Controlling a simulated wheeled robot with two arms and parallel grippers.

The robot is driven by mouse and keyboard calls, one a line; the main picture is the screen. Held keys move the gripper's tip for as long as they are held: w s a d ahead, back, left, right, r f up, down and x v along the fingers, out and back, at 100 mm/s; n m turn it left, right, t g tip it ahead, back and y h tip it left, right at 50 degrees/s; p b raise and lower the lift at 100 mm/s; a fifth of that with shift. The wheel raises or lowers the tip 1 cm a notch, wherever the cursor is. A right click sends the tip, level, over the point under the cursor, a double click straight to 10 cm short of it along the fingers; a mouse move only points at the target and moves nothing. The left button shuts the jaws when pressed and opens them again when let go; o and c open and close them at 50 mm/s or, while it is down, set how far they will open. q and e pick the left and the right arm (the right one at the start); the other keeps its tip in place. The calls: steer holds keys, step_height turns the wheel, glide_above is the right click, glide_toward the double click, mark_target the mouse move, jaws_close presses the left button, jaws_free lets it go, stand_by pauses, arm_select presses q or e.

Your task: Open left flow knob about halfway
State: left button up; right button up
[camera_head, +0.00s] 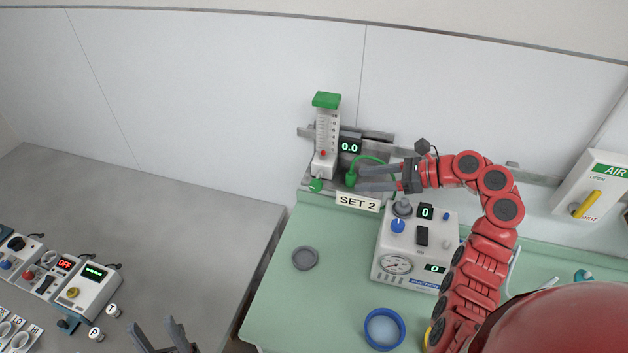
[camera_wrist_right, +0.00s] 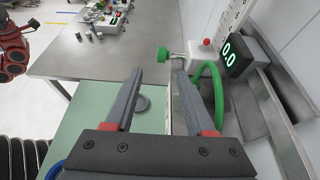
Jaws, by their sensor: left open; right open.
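The flow meter (camera_head: 327,135) stands on the wall rail, with a green top and a clear scaled tube. Its green flow knob (camera_head: 316,185) is low on its left side; the knob also shows in the right wrist view (camera_wrist_right: 162,54), beyond the fingertips. The display (camera_head: 349,146) beside the meter reads 0.0. My right gripper (camera_head: 359,179) is open and empty, pointing left at the meter's base near the green hose, with the knob apart from its fingers. It also fills the right wrist view (camera_wrist_right: 158,68). My left gripper (camera_head: 163,335) is open and empty at the bottom left.
A green hose (camera_wrist_right: 217,92) curves close to my right finger. A "SET 2" label (camera_head: 357,202) and a suction unit (camera_head: 418,245) are below my right gripper. A grey round dish (camera_head: 305,258) and a blue ring (camera_head: 384,329) lie on the green table. Several devices stand on the grey table.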

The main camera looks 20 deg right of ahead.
mark_target(318, 183)
steer(key=p+x, duration=0.5)
steer(key=x, duration=0.9)
steer(key=shift+w+d, duration=0.1)
steer(key=shift+w, duration=0.15)
steer(key=shift+w+a+f, duration=0.25)
steer(key=shift+w+f, duration=0.05)
steer(key=shift+f, duration=0.05)
steer(key=shift+c, duration=0.2)
steer(key=shift+c, duration=1.1)
jaws_close()
